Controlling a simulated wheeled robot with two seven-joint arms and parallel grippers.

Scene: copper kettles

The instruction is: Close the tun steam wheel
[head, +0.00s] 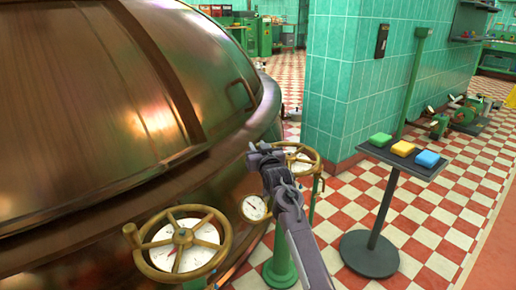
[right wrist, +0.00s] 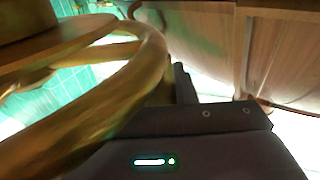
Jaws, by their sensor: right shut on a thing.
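A brass hand wheel (head: 311,154) with a pale dial in its middle stands on a green post (head: 280,262) beside the copper vessel. My right gripper (head: 264,156) is at the left side of this wheel and shut on its rim. In the right wrist view the curved brass rim (right wrist: 112,92) fills the left side, close against the dark gripper (right wrist: 183,85). My gripper and forearm hide part of the wheel. A second brass wheel (head: 216,236) with a side knob and a dial stands nearer, at the bottom left. No label shows which one is the tun steam wheel. My left gripper is not in view.
The big copper vessel (head: 90,90) fills the left. A small gauge (head: 254,207) sits between the wheels. A dark stand (head: 370,253) with green, yellow and blue blocks is on the right, before a green tiled pillar (head: 335,85). Checkered floor is clear around it.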

